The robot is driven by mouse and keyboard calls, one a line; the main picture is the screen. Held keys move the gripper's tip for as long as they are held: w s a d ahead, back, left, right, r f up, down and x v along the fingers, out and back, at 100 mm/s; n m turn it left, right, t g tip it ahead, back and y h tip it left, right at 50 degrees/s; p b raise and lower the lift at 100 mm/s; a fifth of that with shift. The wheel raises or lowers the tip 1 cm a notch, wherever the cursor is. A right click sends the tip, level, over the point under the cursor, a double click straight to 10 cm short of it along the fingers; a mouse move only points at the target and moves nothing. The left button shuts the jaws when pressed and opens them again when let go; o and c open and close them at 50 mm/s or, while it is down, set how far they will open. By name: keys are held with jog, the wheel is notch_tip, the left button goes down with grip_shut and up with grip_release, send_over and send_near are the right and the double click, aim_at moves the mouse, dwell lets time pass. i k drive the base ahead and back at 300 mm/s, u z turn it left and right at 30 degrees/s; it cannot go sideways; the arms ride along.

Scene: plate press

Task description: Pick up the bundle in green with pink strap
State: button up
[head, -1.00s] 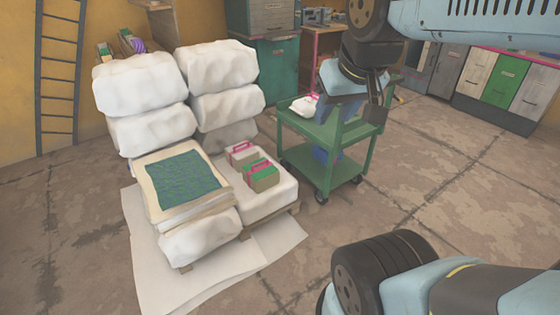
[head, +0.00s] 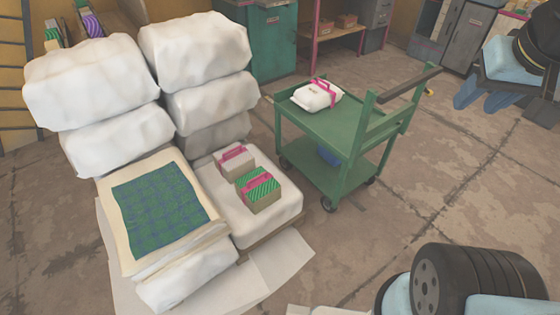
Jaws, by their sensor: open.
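The green bundle with a pink strap (head: 259,188) is a small box with a green striped top and tan sides. It sits on a low white wrapped bale (head: 275,220), in front of the stacked bales. A second small bundle, pale with a pink strap (head: 233,158), sits just behind it to the left. My gripper (head: 472,103) hangs at the upper right, beyond the cart and well apart from the bundle. Its blue fingers are spread and hold nothing. Both bundles are in plain view.
A green cart (head: 335,130) stands right of the bales, carrying a white bundle with a pink strap (head: 318,95). Tall white bales (head: 195,50) rise behind the bundles. A folded green plaid cloth (head: 160,210) lies on the left stack.

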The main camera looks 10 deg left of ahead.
aim_at(258, 189)
jog(key=u, duration=0.2)
jog(key=i, duration=1.2)
jog(key=u, duration=0.75)
jog(key=k, duration=0.85)
jog(key=u, duration=0.2)
jog(key=i, duration=0.9)
jog(key=z, duration=0.1)
